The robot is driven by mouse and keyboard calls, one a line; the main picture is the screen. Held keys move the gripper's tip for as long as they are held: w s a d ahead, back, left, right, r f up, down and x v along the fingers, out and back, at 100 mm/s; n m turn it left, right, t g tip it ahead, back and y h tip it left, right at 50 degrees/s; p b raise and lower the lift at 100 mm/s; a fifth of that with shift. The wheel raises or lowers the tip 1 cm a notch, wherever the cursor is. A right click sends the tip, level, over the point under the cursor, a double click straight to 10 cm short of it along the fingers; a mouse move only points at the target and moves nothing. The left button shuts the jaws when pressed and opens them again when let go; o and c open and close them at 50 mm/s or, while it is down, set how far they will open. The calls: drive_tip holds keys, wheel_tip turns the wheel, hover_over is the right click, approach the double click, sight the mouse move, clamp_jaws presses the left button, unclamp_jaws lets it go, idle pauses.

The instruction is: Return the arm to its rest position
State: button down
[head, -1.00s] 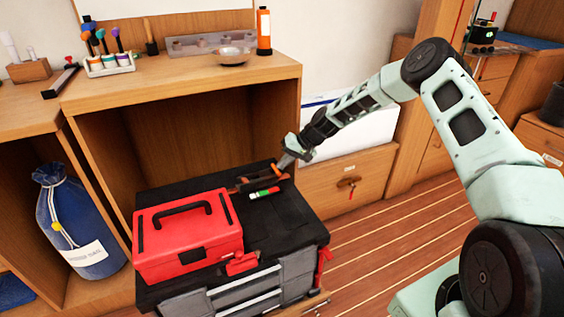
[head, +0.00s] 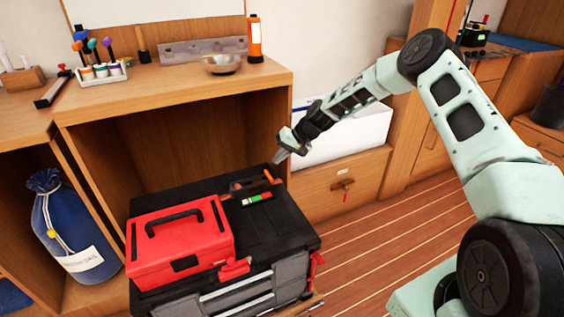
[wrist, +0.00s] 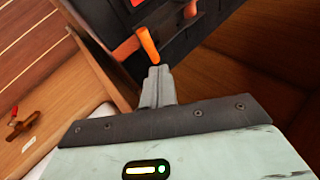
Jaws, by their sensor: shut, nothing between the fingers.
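My gripper (head: 280,158) is at the end of my pale green arm, which reaches in from the right in the head view. It is shut and empty, above the back right corner of the black tool chest (head: 283,222). In the wrist view my gripper (wrist: 157,72) shows its fingers together. An orange-handled tool (head: 268,175) lies on the chest just below the fingertips; its orange end also shows past the fingertips in the wrist view (wrist: 147,42). They look apart in the head view.
A red toolbox (head: 178,240) and a green-and-red marker (head: 257,198) are on the chest. The wooden cabinet's top, with a metal bowl (head: 221,65) and an orange bottle (head: 254,38), rises behind. A white bin (head: 345,135) is beside my forearm. The striped floor is clear at right.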

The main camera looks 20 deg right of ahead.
drive_tip(key=d+f+v, duration=0.1)
drive_tip(key=d+v, duration=0.1)
drive_tip(key=v, duration=0.7)
drive_tip(key=s+a+r+n+g+h, duration=0.1)
drive_tip(key=s+a+r+n+g, duration=0.15)
drive_tip(key=s+a+r, duration=0.5)
drive_tip(key=s+a+r+n+g+h, duration=0.1)
drive_tip(key=s+a+r+n, duration=0.15)
drive_tip(key=s+a, duration=0.95)
drive_tip(key=s+a+r+n+h, duration=0.2)
drive_tip(key=s+a+r+n, duration=0.1)
drive_tip(key=s, duration=0.9)
drive_tip(key=s+a+r+n+h, duration=0.2)
drive_tip(key=s+a, duration=0.1)
drive_tip(key=s, duration=1)
wheel_tip(320, 180, up, 18)
drive_tip(key=p, duration=1.8)
drive_tip(key=shift+s+d+p, duration=0.15)
drive_tip(key=shift+d+p, duration=0.2)
drive_tip(key=shift+d, duration=0.05)
drive_tip(key=shift+r, duration=0.1)
